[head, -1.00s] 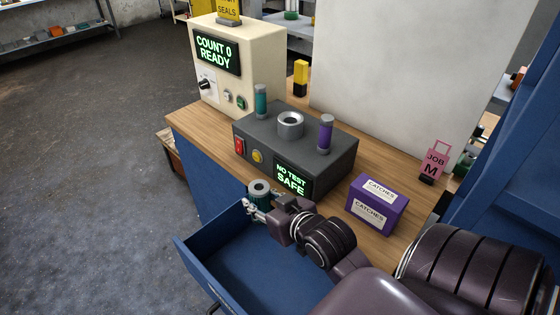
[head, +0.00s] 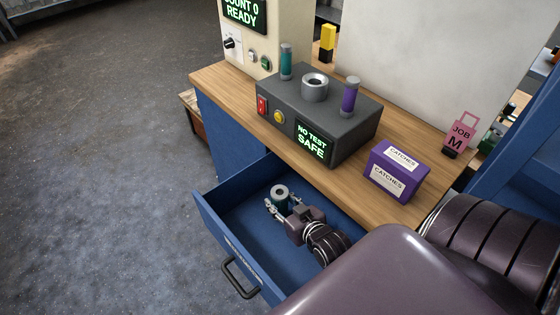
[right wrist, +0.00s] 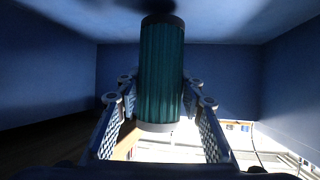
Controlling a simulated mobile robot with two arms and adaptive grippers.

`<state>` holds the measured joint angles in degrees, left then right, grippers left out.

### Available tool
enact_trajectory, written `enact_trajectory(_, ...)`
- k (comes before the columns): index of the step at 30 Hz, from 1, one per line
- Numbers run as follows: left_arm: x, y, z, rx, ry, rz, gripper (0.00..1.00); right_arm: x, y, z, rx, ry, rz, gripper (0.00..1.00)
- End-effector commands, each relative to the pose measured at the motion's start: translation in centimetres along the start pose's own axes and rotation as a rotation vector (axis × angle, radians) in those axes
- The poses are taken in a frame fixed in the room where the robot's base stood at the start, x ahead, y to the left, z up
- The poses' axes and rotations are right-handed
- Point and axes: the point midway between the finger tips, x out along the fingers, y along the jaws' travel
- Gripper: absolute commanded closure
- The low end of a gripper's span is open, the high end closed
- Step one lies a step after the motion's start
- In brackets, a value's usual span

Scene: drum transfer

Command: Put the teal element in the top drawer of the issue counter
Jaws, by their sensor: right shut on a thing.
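The teal element (head: 280,201) is a short ribbed cylinder with a pale ring on top. My right gripper (head: 279,205) is shut on it and holds it upright inside the open blue drawer (head: 228,232). In the right wrist view the teal element (right wrist: 162,75) stands between the two fingers of the right gripper (right wrist: 161,110), with blue drawer walls around. Whether its base touches the drawer floor cannot be told. The drawer is pulled out from under the wooden counter top (head: 225,88). My left gripper is not in view.
A grey test box (head: 350,135) reading "NO TEST SAFE" carries a teal cylinder (head: 286,62), a metal ring and a purple cylinder (head: 349,96). A purple "CATCHES" box (head: 396,171) and a pink "JOB M" tag (head: 461,136) stand to the right.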

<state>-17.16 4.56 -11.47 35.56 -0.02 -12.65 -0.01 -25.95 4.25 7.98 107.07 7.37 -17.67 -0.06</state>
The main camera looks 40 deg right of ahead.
Motion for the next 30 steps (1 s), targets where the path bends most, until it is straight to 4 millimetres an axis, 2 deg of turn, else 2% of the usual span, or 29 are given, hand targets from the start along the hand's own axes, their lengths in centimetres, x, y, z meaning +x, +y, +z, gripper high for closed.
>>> enact_trajectory(3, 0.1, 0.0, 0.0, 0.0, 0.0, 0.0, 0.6, 0.7, 0.0, 1.2, 0.0, 0.002, 0.0, 0.92)
enact_trajectory(15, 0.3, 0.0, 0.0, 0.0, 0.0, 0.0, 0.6, 0.9, 0.0, 1.7, -0.001, 0.003, 0.0, 0.92)
enact_trajectory(16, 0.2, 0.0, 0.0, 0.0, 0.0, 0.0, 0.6, 0.9, 0.0, 1.7, 0.0, 0.001, 0.0, 0.63)
enact_trajectory(20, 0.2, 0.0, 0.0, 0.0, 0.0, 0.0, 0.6, 0.8, 0.0, 1.7, 0.0, 0.001, 0.0, 0.48)
enact_trajectory(30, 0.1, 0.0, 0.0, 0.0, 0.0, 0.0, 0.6, 0.7, 0.0, 1.3, 0.0, 0.002, 0.0, 0.47)
